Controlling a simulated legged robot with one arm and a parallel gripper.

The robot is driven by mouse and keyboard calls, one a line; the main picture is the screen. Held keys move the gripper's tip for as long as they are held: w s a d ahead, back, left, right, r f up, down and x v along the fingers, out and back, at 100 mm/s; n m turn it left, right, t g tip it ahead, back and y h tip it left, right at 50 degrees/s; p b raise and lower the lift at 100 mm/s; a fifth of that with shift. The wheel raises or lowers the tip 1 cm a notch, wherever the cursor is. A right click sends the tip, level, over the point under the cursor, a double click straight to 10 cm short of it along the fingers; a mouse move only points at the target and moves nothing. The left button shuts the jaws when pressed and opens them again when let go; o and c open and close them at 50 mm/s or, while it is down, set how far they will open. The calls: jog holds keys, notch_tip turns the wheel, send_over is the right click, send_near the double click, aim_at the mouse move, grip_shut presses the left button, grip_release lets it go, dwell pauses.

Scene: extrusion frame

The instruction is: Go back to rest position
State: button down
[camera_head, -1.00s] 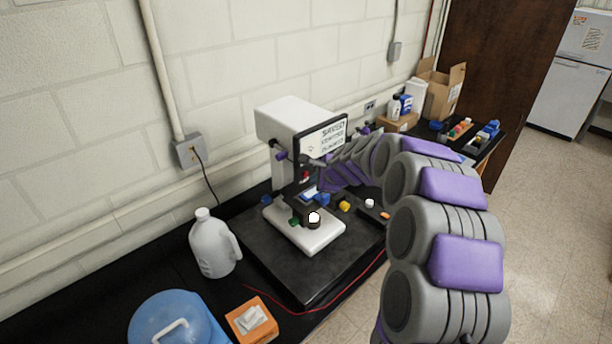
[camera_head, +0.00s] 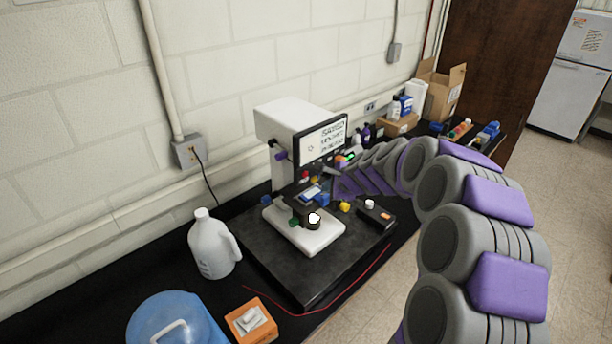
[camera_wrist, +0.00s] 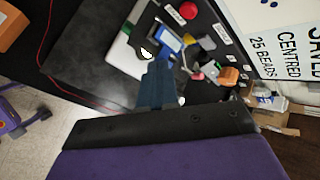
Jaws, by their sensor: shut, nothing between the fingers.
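My gripper (camera_wrist: 158,82) is shut and empty in the wrist view, its dark blue-grey fingers close together above the bench. In the head view my arm reaches in from the right, and its far end is beside the screen of the white machine (camera_head: 278,127); the fingers are too small to make out there. The machine's screen (camera_wrist: 283,40) reads "SAVED", "CENTRED" and "25 BEADS" in the wrist view. A white stage (camera_head: 318,240) with a small blue display and a round dark part lies on the black base plate (camera_head: 300,285) before the machine.
A white jug (camera_head: 212,248), a blue-lidded container (camera_head: 172,320) and an orange box (camera_head: 250,322) stand at the near left. A black button box (camera_head: 375,215) is at the plate's right. Bottles and a cardboard box (camera_head: 440,92) stand behind. Open floor lies at right.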

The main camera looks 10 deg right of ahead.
jog(key=s+a+f+n+g+b, duration=0.2)
jog(key=s+a+n+b, duration=0.15)
jog(key=s, duration=0.45)
jog(key=s+a+f+n+g+b, duration=0.1)
jog(key=s+a+f+n+b, duration=0.2)
jog(key=s, duration=0.5)
jog(key=s+a+f+n+g+b, duration=0.1)
jog(key=s+a+n+g+b, duration=0.1)
jog(key=s+n+b, duration=0.45)
jog(key=s+d+f+n+g+h+b, duration=0.1)
jog(key=s+d+f+n+b, duration=0.1)
jog(key=s, duration=0.7)
jog(key=s+d+f+n+g+h+b, duration=0.1)
jog(key=s+f, duration=0.4)
jog(key=s, duration=0.5)
jog(key=s+d+f+n+g+h+b, duration=0.1)
jog(key=s+d+f+n+g+b, duration=0.1)
jog(key=s, duration=0.7)
jog(key=shift+s+d+f+n+g+h+b, duration=0.3)
jog(key=shift+d+f+n+g+b, duration=0.15)
jog(key=shift+d+f, duration=0.55)
jog(key=shift+w+d+r, duration=0.1)
jog(key=shift+d, duration=0.1)
